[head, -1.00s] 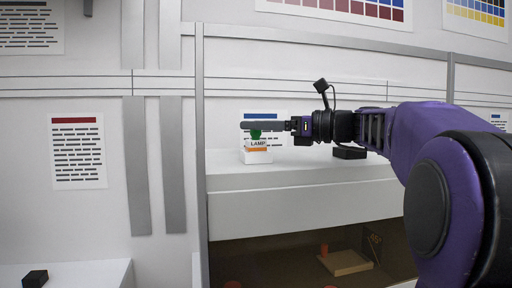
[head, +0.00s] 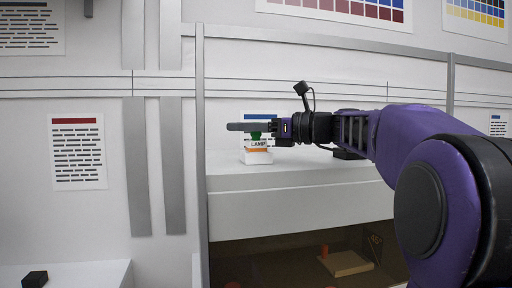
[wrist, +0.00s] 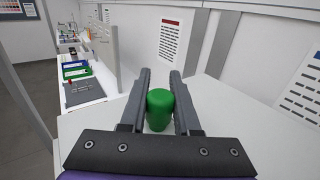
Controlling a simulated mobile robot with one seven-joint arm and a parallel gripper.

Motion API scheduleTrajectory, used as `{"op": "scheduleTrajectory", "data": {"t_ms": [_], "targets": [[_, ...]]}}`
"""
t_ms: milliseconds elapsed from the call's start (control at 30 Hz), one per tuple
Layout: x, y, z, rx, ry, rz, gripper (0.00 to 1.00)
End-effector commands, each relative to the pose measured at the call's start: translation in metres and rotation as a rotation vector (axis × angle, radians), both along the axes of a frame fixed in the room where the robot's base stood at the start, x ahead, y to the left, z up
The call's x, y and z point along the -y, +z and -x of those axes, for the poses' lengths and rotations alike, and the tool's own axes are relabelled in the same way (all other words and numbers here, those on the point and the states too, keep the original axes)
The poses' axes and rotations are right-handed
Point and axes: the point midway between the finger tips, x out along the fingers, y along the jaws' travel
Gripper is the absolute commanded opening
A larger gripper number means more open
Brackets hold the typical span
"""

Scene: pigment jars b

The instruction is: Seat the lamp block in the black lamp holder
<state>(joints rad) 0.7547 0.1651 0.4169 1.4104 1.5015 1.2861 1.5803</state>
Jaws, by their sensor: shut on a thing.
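The lamp block (head: 259,147) is white, with a "LAMP" label, an orange stripe and a green knob on top. It is at the left end of the white shelf, its label slightly tilted in the head view. My gripper (wrist: 160,92) is shut on the green knob (wrist: 160,112), with the fingertips reaching past it. The block's body is hidden below the knob in the wrist view. A low black piece (head: 346,154) on the shelf, partly hidden behind my arm, may be the black lamp holder. I cannot tell whether the block touches the shelf.
A small black block (head: 36,279) lies on a white surface at lower left. An open compartment under the shelf holds a tan board (head: 346,263). A side bench (wrist: 84,95) with coloured items shows in the wrist view. The shelf front is clear.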

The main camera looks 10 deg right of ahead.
Motion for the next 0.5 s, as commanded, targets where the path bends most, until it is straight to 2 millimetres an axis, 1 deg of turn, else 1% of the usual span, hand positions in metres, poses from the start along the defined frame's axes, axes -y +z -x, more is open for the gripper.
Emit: {"op": "scheduleTrajectory", "data": {"t_ms": [233,300,367,467,500], "targets": [[0.000,0.000,0.000,0.000,0.000,0.000,0.00],[0.000,0.003,0.000,0.001,0.000,0.001,0.00],[0.000,0.009,0.000,0.002,0.001,0.000,0.00],[-0.001,0.026,0.000,0.004,0.002,0.001,0.00],[-0.001,0.035,0.000,0.004,0.002,0.002,0.00]]}}
